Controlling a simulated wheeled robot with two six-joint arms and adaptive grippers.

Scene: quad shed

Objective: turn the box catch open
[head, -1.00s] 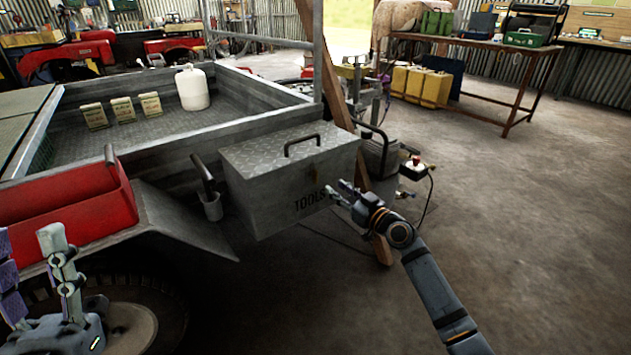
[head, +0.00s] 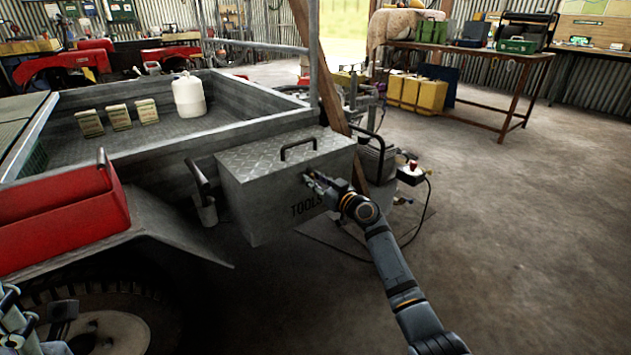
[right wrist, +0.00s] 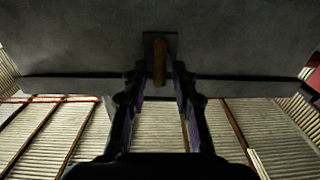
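The grey tool box (head: 262,205) with a tread-plate lid, a dark handle and "TOOLS" lettering sits on the trailer's front end; its lid is down. My right gripper (head: 310,178) is at the box's front face, below the handle. In the right wrist view, the brass-brown catch (right wrist: 159,62) is upright on a dark plate. The right gripper's two fingers (right wrist: 158,78) are apart, one on each side of the catch, with gaps visible. In the head view the gripper hides the catch. My left gripper (head: 35,325) is partly cut off at the lower left corner.
A red bin (head: 60,215) and a mudguard (head: 165,225) are left of the box. A wooden post (head: 338,95) and a dark machine (head: 375,158) stand behind it. The concrete floor (head: 490,230) on the right is clear.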

